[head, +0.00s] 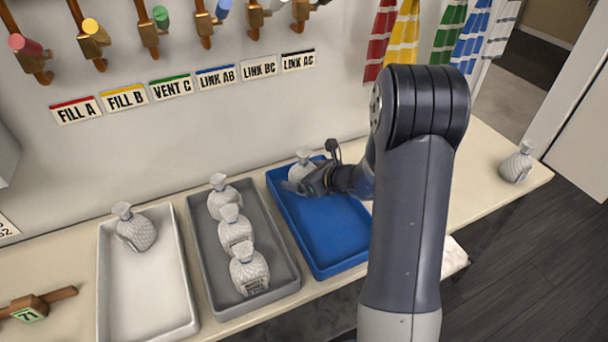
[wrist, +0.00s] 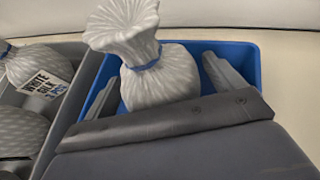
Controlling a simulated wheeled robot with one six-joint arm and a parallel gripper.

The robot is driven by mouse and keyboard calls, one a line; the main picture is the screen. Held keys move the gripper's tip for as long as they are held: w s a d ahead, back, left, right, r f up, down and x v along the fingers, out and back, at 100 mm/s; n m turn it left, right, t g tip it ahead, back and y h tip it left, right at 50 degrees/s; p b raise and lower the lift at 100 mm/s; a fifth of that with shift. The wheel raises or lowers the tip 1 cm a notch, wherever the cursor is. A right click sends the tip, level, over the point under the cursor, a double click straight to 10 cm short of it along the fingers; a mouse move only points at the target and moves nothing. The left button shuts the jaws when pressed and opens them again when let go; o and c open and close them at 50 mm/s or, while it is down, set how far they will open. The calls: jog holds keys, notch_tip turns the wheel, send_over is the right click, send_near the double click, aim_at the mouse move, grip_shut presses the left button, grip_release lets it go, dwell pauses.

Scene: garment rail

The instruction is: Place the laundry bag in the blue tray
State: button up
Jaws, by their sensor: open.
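The blue tray (head: 335,235) lies on the table, in the middle of the head view. A white laundry bag (head: 302,166) with a blue tie is at the tray's far left corner, inside its rim as seen. My gripper (head: 308,182) is at this bag, low over the tray. In the wrist view the bag (wrist: 160,80) stands upright between my two open fingers (wrist: 165,90), with a gap visible at each side. The blue tray (wrist: 240,52) shows behind and around it. The bag's base is hidden by my gripper.
A grey tray (head: 275,290) with several white bags stands left of the blue tray. A white tray (head: 165,300) holds one bag (head: 135,230). Another bag (head: 517,163) stands at the table's right end. Wall valves, labels and coloured towels (head: 402,35) are behind.

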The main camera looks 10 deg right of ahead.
jog(key=shift+r, duration=0.1)
jog(key=shift+r+p, duration=0.25)
jog(key=shift+p, duration=0.15)
jog(key=v, duration=1.2)
jog(key=shift+f, duration=0.2)
